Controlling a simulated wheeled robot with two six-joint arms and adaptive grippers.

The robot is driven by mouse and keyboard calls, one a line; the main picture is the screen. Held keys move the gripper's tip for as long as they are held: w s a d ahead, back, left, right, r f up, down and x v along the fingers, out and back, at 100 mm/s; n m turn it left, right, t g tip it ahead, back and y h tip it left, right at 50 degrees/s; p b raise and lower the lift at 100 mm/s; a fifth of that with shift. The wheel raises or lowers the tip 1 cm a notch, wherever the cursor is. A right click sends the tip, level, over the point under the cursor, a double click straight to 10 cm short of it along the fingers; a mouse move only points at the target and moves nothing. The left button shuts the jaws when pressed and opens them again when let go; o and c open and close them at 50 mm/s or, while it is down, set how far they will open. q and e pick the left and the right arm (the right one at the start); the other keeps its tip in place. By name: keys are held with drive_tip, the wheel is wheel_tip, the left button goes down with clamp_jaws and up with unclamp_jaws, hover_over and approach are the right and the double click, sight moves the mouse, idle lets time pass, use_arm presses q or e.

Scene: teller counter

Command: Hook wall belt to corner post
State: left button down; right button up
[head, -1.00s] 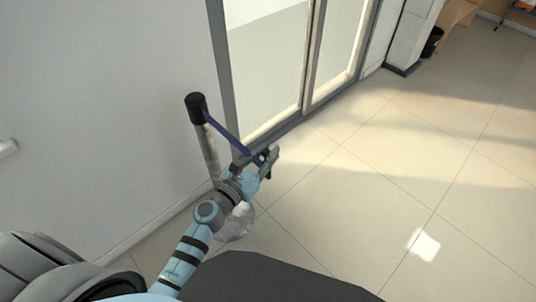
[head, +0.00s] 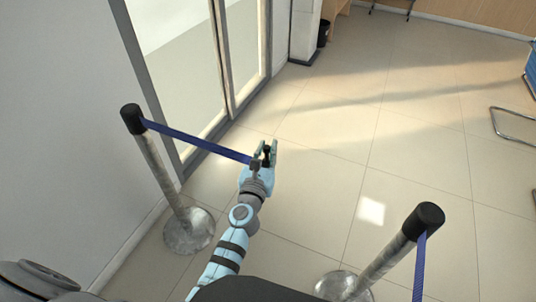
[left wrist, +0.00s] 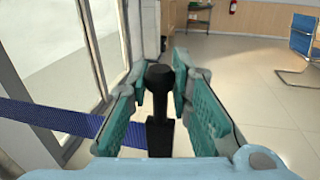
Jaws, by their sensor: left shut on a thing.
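A post with a black head (head: 131,118) and round metal base stands at the left beside the wall. A blue belt (head: 195,143) runs from its head, stretched taut, to my left gripper (head: 266,154). The gripper is shut on the belt's black end clip, which stands upright between the green finger pads in the left wrist view (left wrist: 158,112), with the belt (left wrist: 60,118) coming in from the left. A second post with a black head (head: 425,218) stands at the lower right, apart from the gripper; which one is the corner post is not marked. My right gripper is out of view.
The second post has its own blue belt (head: 419,270) running toward the bottom edge. Glass doors (head: 190,60) line the left. A blue chair (head: 528,75) with a metal frame stands at the right edge. The tiled floor between the posts is clear.

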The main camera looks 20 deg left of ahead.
use_arm(q)
drive_tip(key=shift+d+f, duration=0.1)
drive_tip(key=shift+d, duration=0.1)
drive_tip(key=c, duration=1.7)
unclamp_jaws()
drive_tip(key=shift+o, duration=0.2)
